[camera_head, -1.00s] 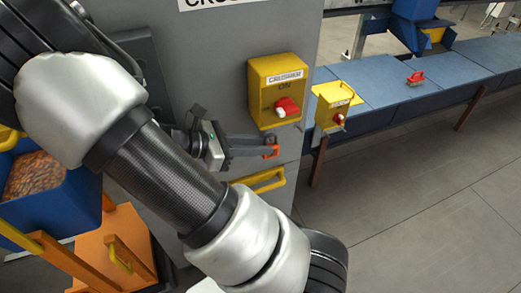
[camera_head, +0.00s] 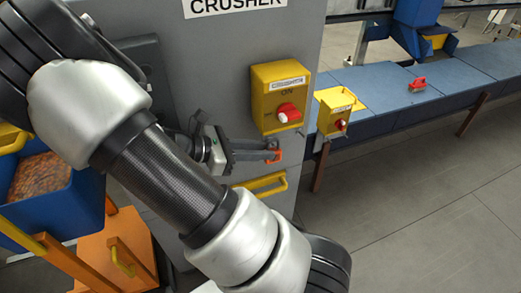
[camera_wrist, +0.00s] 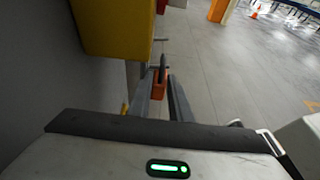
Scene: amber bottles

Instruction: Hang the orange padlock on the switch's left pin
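The yellow switch box (camera_head: 264,112) with a red knob (camera_head: 288,112) is on the grey crusher cabinet. A small white part shows at the knob; I cannot tell the left pin apart there. My gripper (camera_head: 272,148) is just below the box, with its fingers pointing right. It is shut on the orange padlock (camera_head: 278,157), which hangs at the fingertips. In the wrist view the padlock (camera_wrist: 158,88) shows between the fingers, its dark shackle up. The yellow box (camera_wrist: 115,28) is above left, and a thin light rod (camera_wrist: 161,39) sticks out beside it, above the shackle and seemingly apart.
A yellow handle (camera_head: 262,184) is on the cabinet below my gripper. A second, smaller yellow switch box (camera_head: 335,112) stands to the right, by the blue conveyor (camera_head: 385,85) with a red padlock-like object (camera_head: 417,85). A blue bin (camera_head: 50,200) is at left. Floor at right is clear.

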